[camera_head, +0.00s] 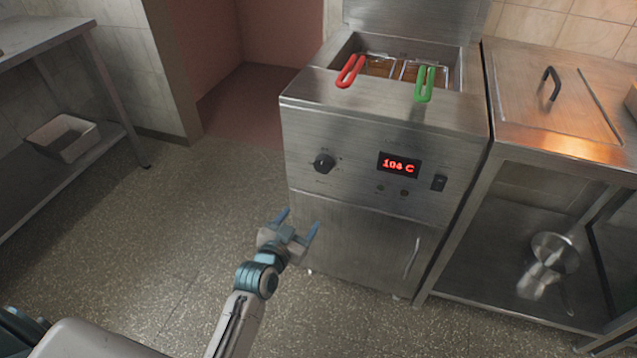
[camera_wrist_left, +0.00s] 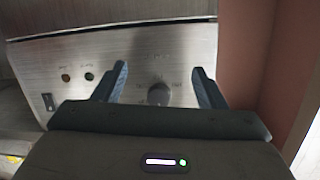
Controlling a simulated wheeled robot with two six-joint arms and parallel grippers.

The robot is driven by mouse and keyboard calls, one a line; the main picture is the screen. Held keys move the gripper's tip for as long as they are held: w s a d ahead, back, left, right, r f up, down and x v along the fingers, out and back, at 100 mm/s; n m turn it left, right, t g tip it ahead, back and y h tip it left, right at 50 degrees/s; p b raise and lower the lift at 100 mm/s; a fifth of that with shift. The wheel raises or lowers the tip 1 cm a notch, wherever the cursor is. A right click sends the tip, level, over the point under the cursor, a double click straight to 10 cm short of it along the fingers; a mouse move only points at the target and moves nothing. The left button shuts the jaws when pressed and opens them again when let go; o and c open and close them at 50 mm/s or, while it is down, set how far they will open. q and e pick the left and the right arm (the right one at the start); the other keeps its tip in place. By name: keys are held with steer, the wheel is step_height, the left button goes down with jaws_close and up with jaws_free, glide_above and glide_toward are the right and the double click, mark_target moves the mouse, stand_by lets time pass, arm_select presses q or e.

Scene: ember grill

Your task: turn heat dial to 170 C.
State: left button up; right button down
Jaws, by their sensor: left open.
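The heat dial (camera_head: 324,164) is a round black knob on the left of the steel fryer's front panel (camera_head: 350,135). The red display (camera_head: 398,165) to its right reads about 104 C. My left gripper (camera_head: 297,222) is open and empty, in front of the fryer and below the dial in the head view. In the left wrist view the dial (camera_wrist_left: 159,94) shows between the two open blue fingers (camera_wrist_left: 160,85), apart from them. The dial's exact setting is too small to read. My right gripper is not in view.
A black switch (camera_head: 439,183) sits right of the display. Red (camera_head: 350,71) and green (camera_head: 424,84) basket handles hang over the fryer's front top edge. A door handle (camera_head: 411,258) is below the panel. A steel counter (camera_head: 555,100) adjoins on the right. Floor left of the fryer is clear.

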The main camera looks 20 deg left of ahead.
mark_target(321, 168)
arm_select(q)
step_height(321, 168, up, 8)
steer(key=t+b, duration=0.1)
steer(key=t, duration=0.1)
steer(key=w, duration=0.3)
steer(key=w+d, duration=0.1)
steer(key=w, duration=0.3)
steer(key=w+d, duration=0.1)
steer(key=w, duration=0.2)
steer(key=shift+w, duration=0.3)
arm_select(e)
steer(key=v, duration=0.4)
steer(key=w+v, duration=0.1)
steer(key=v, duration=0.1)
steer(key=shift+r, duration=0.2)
arm_select(q)
steer(key=shift+m, duration=0.3)
steer(key=c, duration=1)
